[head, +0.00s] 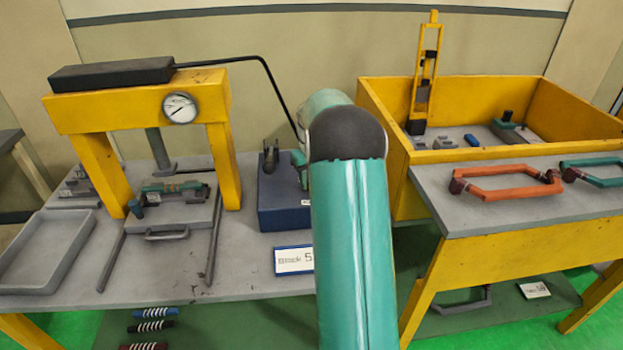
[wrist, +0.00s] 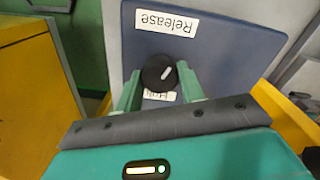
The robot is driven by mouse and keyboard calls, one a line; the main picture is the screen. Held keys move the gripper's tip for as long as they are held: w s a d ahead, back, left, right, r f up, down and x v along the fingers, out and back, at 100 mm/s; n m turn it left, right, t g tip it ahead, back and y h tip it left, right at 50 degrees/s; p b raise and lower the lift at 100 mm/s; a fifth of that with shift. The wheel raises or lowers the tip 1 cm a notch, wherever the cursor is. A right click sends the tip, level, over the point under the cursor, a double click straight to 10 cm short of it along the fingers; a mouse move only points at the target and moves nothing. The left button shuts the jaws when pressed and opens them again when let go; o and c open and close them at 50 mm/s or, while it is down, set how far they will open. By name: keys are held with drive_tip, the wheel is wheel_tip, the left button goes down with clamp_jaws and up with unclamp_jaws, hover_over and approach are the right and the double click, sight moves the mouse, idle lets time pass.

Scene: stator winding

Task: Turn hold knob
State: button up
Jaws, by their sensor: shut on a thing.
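The black round knob (wrist: 157,70) with a short white mark sits on the blue panel (wrist: 225,60) in the wrist view. Its mark slants toward the upper right. A white "Release" label (wrist: 167,23) is above it in that view, upside down. A second label, "Hold" (wrist: 160,95), is below it and partly covered. My gripper (wrist: 158,82) has its two green fingers on either side of the knob, shut on it. In the head view the blue box (head: 283,219) stands on the grey bench, and my arm hides the knob.
A yellow press frame (head: 135,103) with a gauge (head: 180,108) stands left of the blue box. A grey tray (head: 50,250) lies at the bench's left. A yellow-walled bin (head: 480,155) is at the right, with an orange handle frame (head: 507,183) on the table before it.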

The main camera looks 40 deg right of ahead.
drive_tip(key=shift+n, duration=2.3)
drive_tip(key=o, duration=1)
drive_tip(key=shift+c, duration=0.2)
drive_tip(key=shift+r, duration=0.1)
wheel_tip(320, 180, up, 14)
drive_tip(key=shift+f, duration=0.2)
